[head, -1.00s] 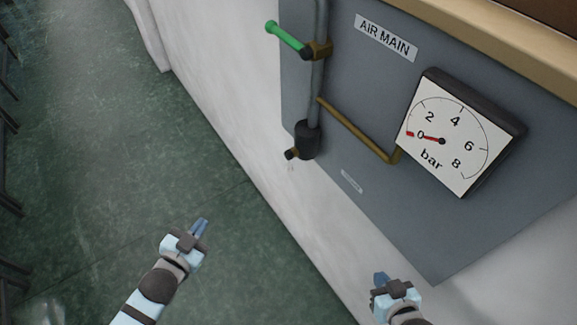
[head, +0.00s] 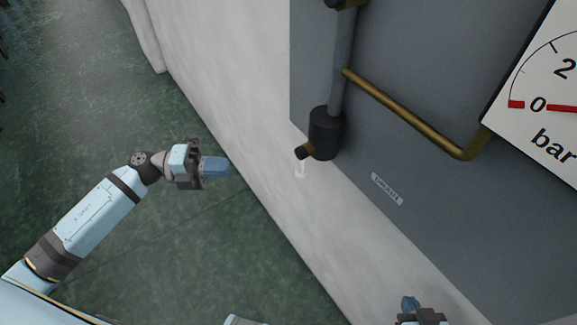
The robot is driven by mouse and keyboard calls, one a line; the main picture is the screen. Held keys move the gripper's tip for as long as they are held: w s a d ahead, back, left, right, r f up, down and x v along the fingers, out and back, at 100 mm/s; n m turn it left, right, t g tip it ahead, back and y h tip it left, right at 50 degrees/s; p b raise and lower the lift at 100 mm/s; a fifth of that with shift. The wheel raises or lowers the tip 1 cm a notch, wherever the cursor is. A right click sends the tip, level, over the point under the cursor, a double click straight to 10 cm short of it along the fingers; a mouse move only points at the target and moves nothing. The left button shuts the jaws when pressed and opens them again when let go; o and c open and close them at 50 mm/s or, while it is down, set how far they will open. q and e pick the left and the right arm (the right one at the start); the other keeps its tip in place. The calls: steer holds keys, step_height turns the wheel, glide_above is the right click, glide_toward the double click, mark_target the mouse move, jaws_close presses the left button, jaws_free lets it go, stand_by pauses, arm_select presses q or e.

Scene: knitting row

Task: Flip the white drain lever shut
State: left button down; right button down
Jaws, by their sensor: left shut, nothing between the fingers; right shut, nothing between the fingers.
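The grey panel (head: 430,110) carries a brass pipe (head: 410,112), a small label (head: 387,188) and a pressure gauge (head: 545,110) at the right, cut by the frame, its red needle near 0. The green floor (head: 110,110) is clear left of the white wall (head: 225,80).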

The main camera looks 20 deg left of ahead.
arm_select(q)
steer(key=shift+d, duration=0.1)
arm_select(e)
steer(key=shift+f, duration=0.1)
arm_select(q)
glide_toward(301, 164)
steer(key=w+d+f, duration=0.1)
steer(key=w+d, duration=0.1)
steer(key=d, duration=0.4)
steer(key=shift+w+d+f, duration=0.15)
steer(key=shift+w+f, duration=0.2)
steer(key=shift+w, duration=0.05)
arm_select(e)
steer(key=shift+f, duration=0.1)
arm_select(q)
steer(key=shift+n, duration=0.3)
arm_select(e)
steer(key=shift+r, duration=0.25)
